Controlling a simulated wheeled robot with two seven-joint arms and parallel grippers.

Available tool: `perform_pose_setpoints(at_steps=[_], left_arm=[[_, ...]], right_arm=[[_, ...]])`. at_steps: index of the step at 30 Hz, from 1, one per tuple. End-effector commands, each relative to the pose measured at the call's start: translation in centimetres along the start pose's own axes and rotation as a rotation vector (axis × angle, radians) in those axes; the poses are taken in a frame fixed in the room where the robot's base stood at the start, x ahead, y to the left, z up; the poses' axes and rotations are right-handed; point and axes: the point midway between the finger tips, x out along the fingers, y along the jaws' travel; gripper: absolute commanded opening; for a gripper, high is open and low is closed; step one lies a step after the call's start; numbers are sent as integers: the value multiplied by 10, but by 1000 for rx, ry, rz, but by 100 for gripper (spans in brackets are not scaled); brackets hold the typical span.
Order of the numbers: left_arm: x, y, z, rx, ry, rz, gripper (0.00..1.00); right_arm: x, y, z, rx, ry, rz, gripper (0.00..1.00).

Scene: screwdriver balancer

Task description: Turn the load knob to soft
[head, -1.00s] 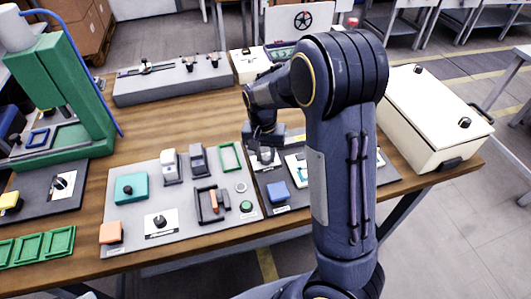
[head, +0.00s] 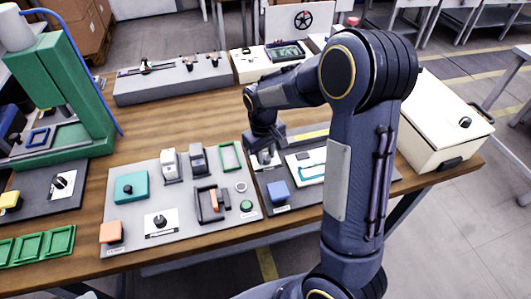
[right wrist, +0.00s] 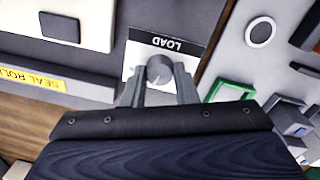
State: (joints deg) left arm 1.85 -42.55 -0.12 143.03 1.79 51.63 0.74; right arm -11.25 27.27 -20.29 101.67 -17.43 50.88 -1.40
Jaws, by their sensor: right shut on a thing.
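The load knob (right wrist: 159,70) is a round grey knob on a white plate marked LOAD (right wrist: 180,45), seen upside down in the right wrist view. My right gripper (right wrist: 160,84) has one finger on each side of the knob and is shut on it. In the head view my right gripper (head: 266,155) reaches down to the back left part of the dark panel (head: 262,187); it largely hides the knob there. No soft mark can be read. My left gripper is not in view.
A blue block (head: 278,191) and a white plate with a teal outline (head: 310,170) are on the same panel. A grey board (head: 185,225) with several fixtures lies just left. A cream box (head: 440,125) stands at the right.

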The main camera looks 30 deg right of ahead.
Motion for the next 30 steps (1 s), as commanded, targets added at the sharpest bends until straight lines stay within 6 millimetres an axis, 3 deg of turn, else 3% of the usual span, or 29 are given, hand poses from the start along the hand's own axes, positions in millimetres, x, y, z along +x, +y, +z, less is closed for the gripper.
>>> perform_pose_setpoints(at_steps=[12,30], left_arm=[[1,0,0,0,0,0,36],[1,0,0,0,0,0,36]], right_arm=[[-1,0,0,-227,14,1,4],[-1,0,0,-275,16,2,4]])
